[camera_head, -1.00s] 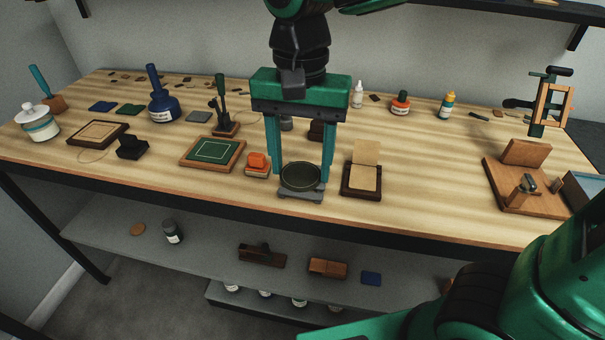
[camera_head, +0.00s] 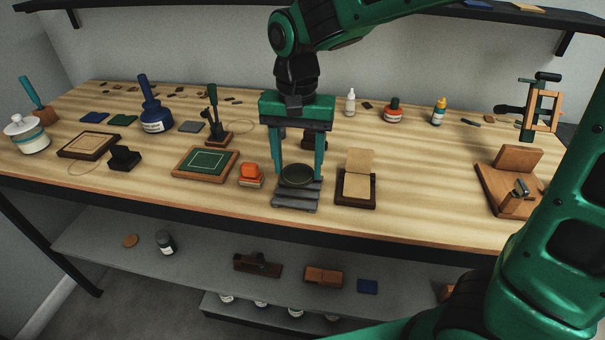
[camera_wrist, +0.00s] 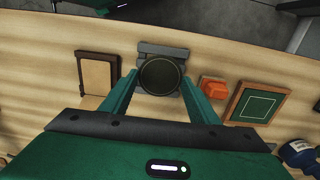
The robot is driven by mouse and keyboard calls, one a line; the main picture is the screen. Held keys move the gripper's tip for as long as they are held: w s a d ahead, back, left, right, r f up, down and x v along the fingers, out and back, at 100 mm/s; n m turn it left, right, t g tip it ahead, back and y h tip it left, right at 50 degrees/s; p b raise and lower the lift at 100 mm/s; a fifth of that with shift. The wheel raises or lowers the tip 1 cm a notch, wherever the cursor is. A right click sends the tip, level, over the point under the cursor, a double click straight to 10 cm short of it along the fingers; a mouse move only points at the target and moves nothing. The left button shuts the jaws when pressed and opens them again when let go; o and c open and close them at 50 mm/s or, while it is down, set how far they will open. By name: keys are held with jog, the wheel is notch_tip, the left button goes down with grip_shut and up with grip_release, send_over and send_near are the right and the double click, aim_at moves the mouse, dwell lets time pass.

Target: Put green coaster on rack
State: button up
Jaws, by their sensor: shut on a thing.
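The green coaster (camera_head: 297,176) is a dark green round disc with a darker rim. My gripper (camera_head: 298,172) points down, its two green fingers shut on opposite sides of the coaster. The coaster also shows between the fingertips in the wrist view (camera_wrist: 160,76). The rack (camera_head: 296,197) is a low grey slatted piece near the table's front edge. The coaster is over the rack's rear part, and the front slats show bare. In the wrist view the rack (camera_wrist: 162,49) shows beyond the coaster. I cannot tell whether the coaster touches the rack.
An orange-topped stamp (camera_head: 251,173) is close left of the rack, with a green framed board (camera_head: 205,163) further left. A tan hinged press (camera_head: 357,186) is close on the right. A dark block (camera_head: 314,140) stands behind.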

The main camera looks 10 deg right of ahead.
aim_at(299, 170)
jog(key=shift+w+d+f, duration=0.2)
jog(key=shift+w+f, duration=0.2)
jog(key=shift+w, duration=0.1)
jog(key=shift+f, duration=1.95)
jog(key=o, duration=0.9)
jog(key=shift+f, duration=0.1)
notch_tip(299, 170, up, 12)
jog(key=shift+d, duration=0.1)
